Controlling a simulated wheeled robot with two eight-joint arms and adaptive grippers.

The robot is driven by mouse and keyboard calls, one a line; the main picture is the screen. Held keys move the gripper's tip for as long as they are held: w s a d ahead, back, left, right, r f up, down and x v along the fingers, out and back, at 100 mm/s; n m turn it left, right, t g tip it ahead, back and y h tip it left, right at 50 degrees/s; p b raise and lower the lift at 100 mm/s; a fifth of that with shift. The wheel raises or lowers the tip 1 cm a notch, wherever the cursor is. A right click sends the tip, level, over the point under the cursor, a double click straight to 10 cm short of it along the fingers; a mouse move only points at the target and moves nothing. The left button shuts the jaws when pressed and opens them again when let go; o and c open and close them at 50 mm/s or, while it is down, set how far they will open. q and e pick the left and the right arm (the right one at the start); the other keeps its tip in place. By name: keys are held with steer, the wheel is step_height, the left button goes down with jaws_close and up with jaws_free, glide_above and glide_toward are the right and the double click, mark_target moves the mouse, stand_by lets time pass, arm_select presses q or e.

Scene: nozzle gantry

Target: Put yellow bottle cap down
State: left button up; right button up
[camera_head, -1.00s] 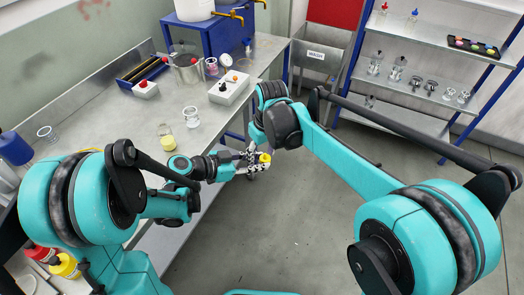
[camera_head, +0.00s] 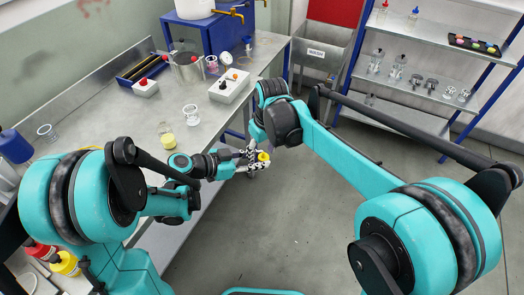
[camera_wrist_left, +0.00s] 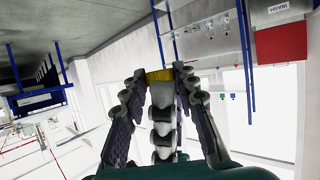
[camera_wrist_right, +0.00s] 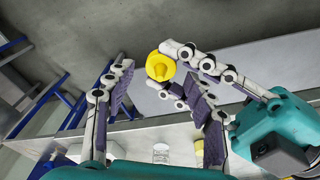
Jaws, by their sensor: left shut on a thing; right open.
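The yellow bottle cap (camera_head: 263,157) is held at the tips of my left gripper (camera_head: 254,160), in the air just off the bench's front edge. It also shows between the left fingertips in the left wrist view (camera_wrist_left: 160,75). In the right wrist view the cap (camera_wrist_right: 160,67) shows with its round face and raised knob towards the camera. My right gripper (camera_wrist_right: 150,78) is open, with its fingers spread on either side of the cap and the left fingertips; I cannot tell whether it touches the cap. In the head view the right gripper is hard to separate from the left.
Bare bench lies around the jar. A shelf rack (camera_head: 420,88) stands at the right.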

mark_target(266, 158)
arm_select(q)
jaws_close()
arm_select(e)
step_height(266, 158, up, 12)
steer(key=s+d, duration=0.1)
steer(key=shift+s, duration=0.2)
steer(key=shift+f, duration=0.1)
steer(key=c, duration=0.3)
steer(key=shift+w+d, duration=0.1)
steer(key=shift+w, duration=0.1)
steer(key=c, duration=0.5)
steer(key=w+d+f+g, duration=0.3)
steer(key=w+f, duration=0.1)
steer(key=w, duration=0.3)
arm_select(q)
steer(key=w+d+f+m+g+h, duration=0.1)
steer(key=w+d+f+m+g, duration=0.2)
steer(key=w+f+m+g, duration=0.1)
steer(key=shift+w+f+m+g+h, duration=0.35)
steer(key=shift+f+g, duration=0.25)
steer(key=shift+f, duration=0.3)
arm_select(e)
step_height(266, 158, down, 12)
steer(key=s, duration=0.2)
steer(key=shift+s+a+h, duration=0.15)
steer(key=shift+s+h, duration=0.1)
steer(key=shift+h, duration=0.15)
